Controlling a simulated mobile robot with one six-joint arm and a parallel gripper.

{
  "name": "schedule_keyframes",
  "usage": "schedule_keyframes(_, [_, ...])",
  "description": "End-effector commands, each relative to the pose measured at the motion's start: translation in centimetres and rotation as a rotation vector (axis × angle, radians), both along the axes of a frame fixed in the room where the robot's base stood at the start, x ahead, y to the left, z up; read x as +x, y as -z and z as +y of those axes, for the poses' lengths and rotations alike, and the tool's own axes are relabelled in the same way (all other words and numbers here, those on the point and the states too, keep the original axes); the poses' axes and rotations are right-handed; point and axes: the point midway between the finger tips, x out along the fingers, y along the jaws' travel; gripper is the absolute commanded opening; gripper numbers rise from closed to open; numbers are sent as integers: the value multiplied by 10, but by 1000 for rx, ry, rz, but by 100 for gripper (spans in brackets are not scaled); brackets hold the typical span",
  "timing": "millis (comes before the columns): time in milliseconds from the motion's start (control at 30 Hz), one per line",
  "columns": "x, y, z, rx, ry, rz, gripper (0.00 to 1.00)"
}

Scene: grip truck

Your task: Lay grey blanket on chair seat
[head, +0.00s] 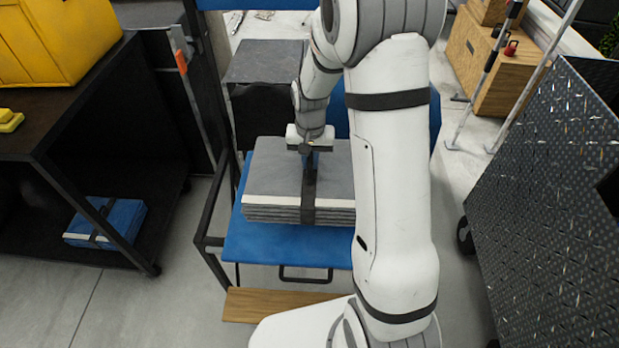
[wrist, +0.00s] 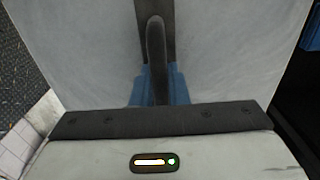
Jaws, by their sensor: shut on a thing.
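The folded grey blanket (head: 270,176) has layered edges, a pale band along its front and a dark strap around its middle. It is over the blue chair seat (head: 285,247) in the head view, level and close to it; I cannot tell whether its full underside touches. My gripper (head: 309,165) is shut on the blanket at its strap, from above. In the wrist view the blanket's grey top (wrist: 90,60) fills most of the picture, with the blue fingertips (wrist: 160,86) at the dark strap. My arm hides part of the blanket's right side.
A dark shelf cart (head: 90,110) at left holds a yellow case (head: 60,40) and a folded blue blanket (head: 107,222) below. A black tread-plate panel (head: 550,190) stands at right. Wooden boxes (head: 490,60) and thin poles are at back right. A wooden board (head: 275,304) lies in front.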

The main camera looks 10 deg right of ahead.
Motion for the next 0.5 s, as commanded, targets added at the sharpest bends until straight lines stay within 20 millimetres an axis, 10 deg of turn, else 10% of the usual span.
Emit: schedule_keyframes(500, [1,57,-4,0,9,-1,0])
